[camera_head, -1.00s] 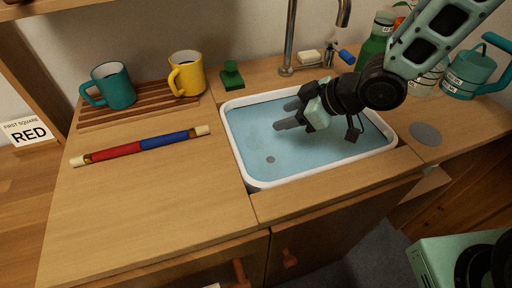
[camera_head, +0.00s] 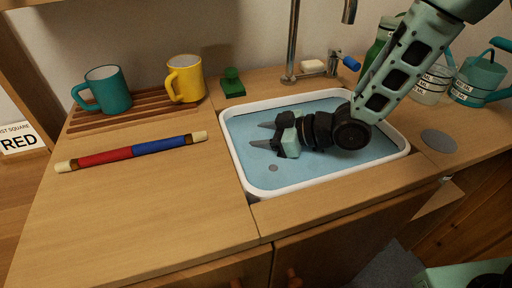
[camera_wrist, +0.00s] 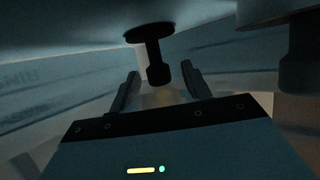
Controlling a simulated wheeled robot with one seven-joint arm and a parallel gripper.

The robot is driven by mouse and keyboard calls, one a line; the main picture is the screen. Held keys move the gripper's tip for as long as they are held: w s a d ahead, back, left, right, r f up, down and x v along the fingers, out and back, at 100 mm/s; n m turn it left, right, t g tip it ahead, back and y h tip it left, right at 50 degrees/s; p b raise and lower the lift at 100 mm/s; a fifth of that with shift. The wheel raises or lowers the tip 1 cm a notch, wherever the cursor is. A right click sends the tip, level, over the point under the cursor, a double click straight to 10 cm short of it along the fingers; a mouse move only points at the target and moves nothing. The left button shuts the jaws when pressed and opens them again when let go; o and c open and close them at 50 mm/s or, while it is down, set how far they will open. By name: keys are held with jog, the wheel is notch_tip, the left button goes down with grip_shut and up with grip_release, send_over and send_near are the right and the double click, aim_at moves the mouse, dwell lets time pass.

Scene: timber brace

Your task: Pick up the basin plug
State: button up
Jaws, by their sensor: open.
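My gripper (camera_head: 258,134) is open, low over or in the blue basin (camera_head: 232,150), its fingers pointing left. In the wrist view the two fingers (camera_wrist: 162,88) stand apart. A dark piece with a flat disc, a stem and a knob, which looks like the basin plug (camera_wrist: 153,42), shows ahead, its knob lined up between the fingers. I see no contact; the depth between them is hard to judge. In the head view a small grey disc (camera_head: 272,168) lies in the basin, in front of the fingers; I cannot tell whether it is the plug.
The basin's white rim surrounds my gripper. A tap (camera_head: 292,45) and soap (camera_head: 313,66) stand behind. A grey disc (camera_head: 438,141) lies on the right counter. A red-blue rod (camera_head: 132,151), mugs (camera_head: 104,90) and a green block (camera_head: 232,83) are left. Another dark post (camera_wrist: 301,50) shows at right.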

jog(key=shift+w+a+f, duration=0.1)
jog(key=shift+a, duration=0.1)
grip_shut()
